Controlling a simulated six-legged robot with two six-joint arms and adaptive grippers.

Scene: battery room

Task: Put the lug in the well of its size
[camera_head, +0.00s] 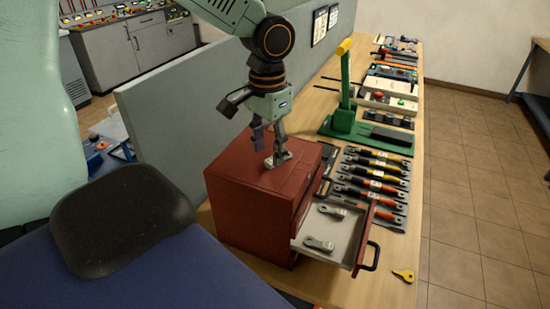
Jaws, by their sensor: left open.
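A red-brown cabinet (245,170) stands on the wooden bench with its drawer (363,241) pulled out to the right. Two grey metal lugs lie in the pale drawer: one nearer the back (331,211) and one nearer the front (319,243). A small light grey piece (278,159), perhaps another lug, shows on the cabinet top just below my gripper. My left gripper (269,148) points down over the cabinet top with its fingers apart. One finger hides part of that piece, and I cannot tell if they touch. I cannot make out the wells. My right gripper is not seen.
Several red and yellow-handled tools (373,180) lie in a row behind the drawer. A green lever press (345,115) stands beyond them. A yellow key (403,275) lies near the bench's right edge. A grey partition (210,100) runs along the left side.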

